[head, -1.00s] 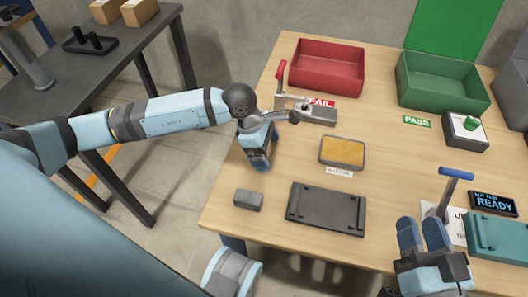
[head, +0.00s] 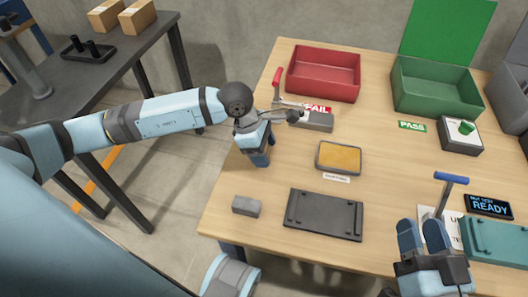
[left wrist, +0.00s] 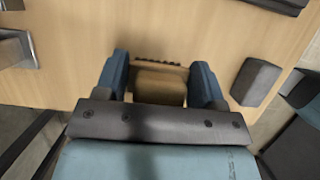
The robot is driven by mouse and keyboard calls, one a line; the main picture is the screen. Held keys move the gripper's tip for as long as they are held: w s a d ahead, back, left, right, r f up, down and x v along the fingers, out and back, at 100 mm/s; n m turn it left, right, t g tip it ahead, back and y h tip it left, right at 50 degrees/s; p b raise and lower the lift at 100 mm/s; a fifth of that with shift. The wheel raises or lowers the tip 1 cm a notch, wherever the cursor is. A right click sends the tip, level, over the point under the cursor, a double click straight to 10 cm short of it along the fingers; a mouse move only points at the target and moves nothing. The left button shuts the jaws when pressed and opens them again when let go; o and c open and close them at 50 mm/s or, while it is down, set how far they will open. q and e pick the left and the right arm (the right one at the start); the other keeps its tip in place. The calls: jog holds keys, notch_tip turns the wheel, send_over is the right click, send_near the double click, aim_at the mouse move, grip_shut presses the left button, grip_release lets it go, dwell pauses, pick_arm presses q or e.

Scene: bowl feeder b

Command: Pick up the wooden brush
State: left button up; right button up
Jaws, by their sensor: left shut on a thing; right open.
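The wooden brush (left wrist: 160,87) is a brown block with a row of dark bristles along its far edge in the left wrist view. It sits between the two blue fingers of my left gripper (left wrist: 163,82), which is shut on it. In the head view my left gripper (head: 258,160) points down at the left edge of the wooden table, and it hides the brush there. I cannot tell whether the brush touches the table. My right gripper (head: 423,233) is open and empty at the lower right.
A grey block (head: 246,206) and a dark plate (head: 324,215) lie nearer the front edge. A yellow-topped tray (head: 338,157) is to the right. A red-handled clamp (head: 278,78) stands just behind my left gripper. Red (head: 323,75) and green (head: 436,88) bins stand behind.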

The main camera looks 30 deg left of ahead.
pick_arm(q)
notch_tip(320, 180, up, 10)
jog(key=p, duration=0.3)
jog(key=shift+r, duration=0.25)
notch_tip(320, 180, up, 7)
jog(key=p, duration=0.1)
pick_arm(e)
jog(key=shift+d+r+m+h, duration=0.3)
jog(key=shift+d+r+h, duration=0.25)
jog(key=shift+d+h, duration=0.15)
pick_arm(q)
jog(key=shift+o, duration=0.9)
jog(key=shift+c, duration=0.5)
